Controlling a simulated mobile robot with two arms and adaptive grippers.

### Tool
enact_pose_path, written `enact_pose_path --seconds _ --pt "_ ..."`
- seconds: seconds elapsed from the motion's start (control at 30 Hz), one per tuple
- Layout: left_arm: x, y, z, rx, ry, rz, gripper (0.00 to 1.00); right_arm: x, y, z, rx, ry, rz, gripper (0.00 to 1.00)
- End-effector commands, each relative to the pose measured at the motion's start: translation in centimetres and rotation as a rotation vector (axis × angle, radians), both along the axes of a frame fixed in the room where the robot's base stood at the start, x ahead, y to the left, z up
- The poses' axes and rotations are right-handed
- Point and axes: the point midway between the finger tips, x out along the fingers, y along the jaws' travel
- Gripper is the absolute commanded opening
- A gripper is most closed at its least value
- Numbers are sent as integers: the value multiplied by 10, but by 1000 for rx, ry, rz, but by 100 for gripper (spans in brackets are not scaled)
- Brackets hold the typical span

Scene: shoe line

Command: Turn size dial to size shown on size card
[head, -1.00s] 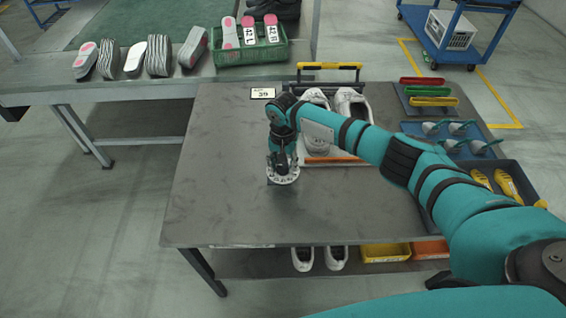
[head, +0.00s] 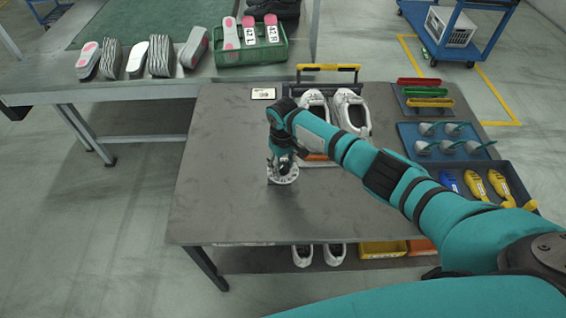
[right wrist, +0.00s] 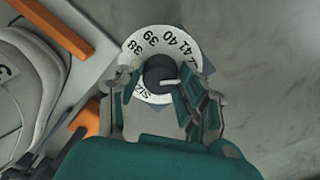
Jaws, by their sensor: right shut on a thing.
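The size dial (head: 286,178) is a white numbered disc on the table. In the right wrist view the size dial (right wrist: 150,41) shows 38, 39, 40 and 41 around a dark central knob (right wrist: 158,70). My left gripper is out of view.
White shoes (head: 352,110) stand on a tray behind my right arm. A bench with insoles (head: 113,58) stands behind. The table's left is clear.

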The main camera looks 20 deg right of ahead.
Motion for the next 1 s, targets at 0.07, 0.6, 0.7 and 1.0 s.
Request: enact_pose_path --seconds 0.07,0.6,0.7,1.0 --pt "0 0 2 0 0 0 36 -1 1 0 2 1 72 6" --pt "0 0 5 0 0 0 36 0 1 0 3 1 587 6" --pt "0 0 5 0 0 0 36 0 1 0 3 1 682 6" --pt "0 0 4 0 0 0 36 0 1 -1 3 0 966 6"
